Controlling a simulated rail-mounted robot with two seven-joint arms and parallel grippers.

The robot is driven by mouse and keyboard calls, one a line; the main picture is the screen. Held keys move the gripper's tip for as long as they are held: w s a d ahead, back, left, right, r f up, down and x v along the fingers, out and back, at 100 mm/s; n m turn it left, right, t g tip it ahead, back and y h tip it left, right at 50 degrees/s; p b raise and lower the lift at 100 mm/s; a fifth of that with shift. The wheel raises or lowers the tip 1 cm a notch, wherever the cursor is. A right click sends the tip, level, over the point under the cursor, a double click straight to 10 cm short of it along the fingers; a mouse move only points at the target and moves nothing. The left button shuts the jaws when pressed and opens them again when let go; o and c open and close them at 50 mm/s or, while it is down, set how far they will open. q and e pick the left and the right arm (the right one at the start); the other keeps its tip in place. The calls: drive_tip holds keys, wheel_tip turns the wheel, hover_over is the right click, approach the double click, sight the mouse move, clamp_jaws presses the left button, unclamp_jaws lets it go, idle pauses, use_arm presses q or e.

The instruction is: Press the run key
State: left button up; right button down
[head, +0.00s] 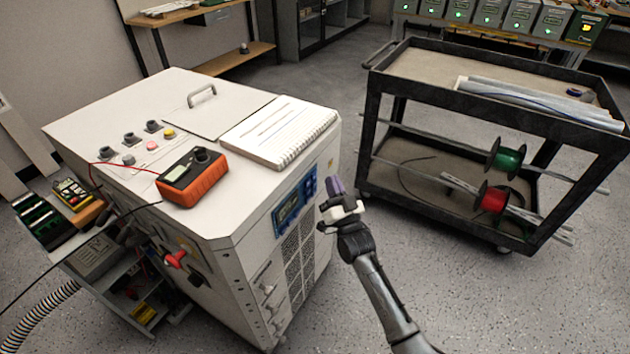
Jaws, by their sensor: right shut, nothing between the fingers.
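The blue control panel (289,211) with a small display is on the right side face of the white cabinet (120,100). A dark keypad (310,186) is at its right end. The individual keys are too small to tell apart, so I cannot single out the run key. My right gripper (335,187) is shut and empty, just to the right of the keypad in the picture. I cannot tell whether its fingertips touch the panel. My left gripper is not in view.
On the cabinet top are an orange meter (192,178), a spiral notebook (279,132) and several knobs. A red handle (174,260) sticks out of the front. A black cart (490,118) with wire spools stands at right.

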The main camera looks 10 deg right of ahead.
sight(314, 176)
drive_tip(key=shift+w+a, duration=0.5)
idle(1.0)
idle(0.7)
drive_tip(key=shift+w+a+b, duration=0.1)
drive_tip(key=shift+a+b, duration=0.05)
drive_tip(key=shift+b, duration=0.15)
drive_tip(key=shift+w+a, duration=0.15)
drive_tip(key=shift+w, duration=0.05)
